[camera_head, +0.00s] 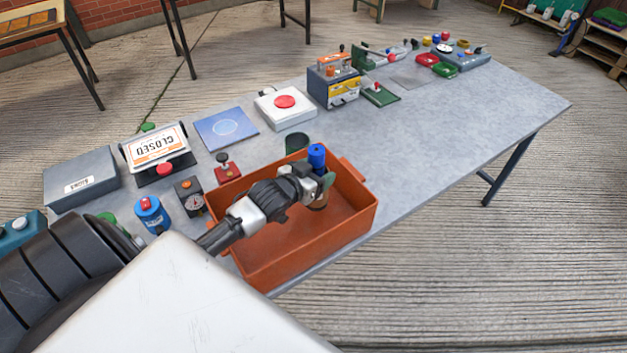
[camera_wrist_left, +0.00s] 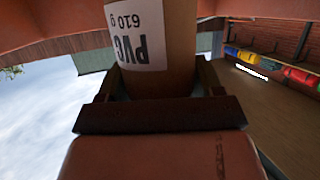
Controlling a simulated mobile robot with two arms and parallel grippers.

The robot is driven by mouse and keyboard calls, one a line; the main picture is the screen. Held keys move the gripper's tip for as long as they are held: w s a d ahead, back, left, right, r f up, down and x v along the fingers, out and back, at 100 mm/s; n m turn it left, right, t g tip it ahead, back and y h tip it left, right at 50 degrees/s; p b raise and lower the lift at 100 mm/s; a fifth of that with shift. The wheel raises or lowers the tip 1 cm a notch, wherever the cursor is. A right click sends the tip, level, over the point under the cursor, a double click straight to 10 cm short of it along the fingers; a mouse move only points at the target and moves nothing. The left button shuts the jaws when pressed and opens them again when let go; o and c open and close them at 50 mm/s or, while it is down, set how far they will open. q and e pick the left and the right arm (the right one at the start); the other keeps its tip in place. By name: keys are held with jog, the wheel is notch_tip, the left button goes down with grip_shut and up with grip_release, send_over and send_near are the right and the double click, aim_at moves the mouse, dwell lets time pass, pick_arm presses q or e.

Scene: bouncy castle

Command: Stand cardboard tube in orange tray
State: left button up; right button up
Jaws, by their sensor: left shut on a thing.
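The orange tray (camera_head: 345,226) lies open near the front edge of the table. My left gripper (camera_head: 314,186) reaches into it from the left and is shut on the cardboard tube (camera_head: 318,204). The brown tube is roughly upright inside the tray walls; I cannot tell whether its lower end touches the tray floor. In the left wrist view the tube (camera_wrist_left: 179,81) sits between the fingers, with a white label reading PVC 610 g. A blue cylinder (camera_head: 316,155) shows just above the jaws; I cannot tell if it is the tube's top. My right gripper is not in view.
A dark green cup (camera_head: 297,144) stands just behind the tray. A red-knobbed block (camera_head: 226,168), a gauge box (camera_head: 190,195) and a blue can (camera_head: 151,214) stand close to its left. A white box with a red button (camera_head: 285,107) is further back.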

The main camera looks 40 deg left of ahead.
pick_arm(q)
jog(key=shift+w+f, duration=0.2)
jog(key=shift+f, duration=2.2)
jog(key=o, duration=1.6)
jog(key=shift+f, duration=0.15)
jog(key=v, duration=1.2)
jog(key=shift+b, duration=0.35)
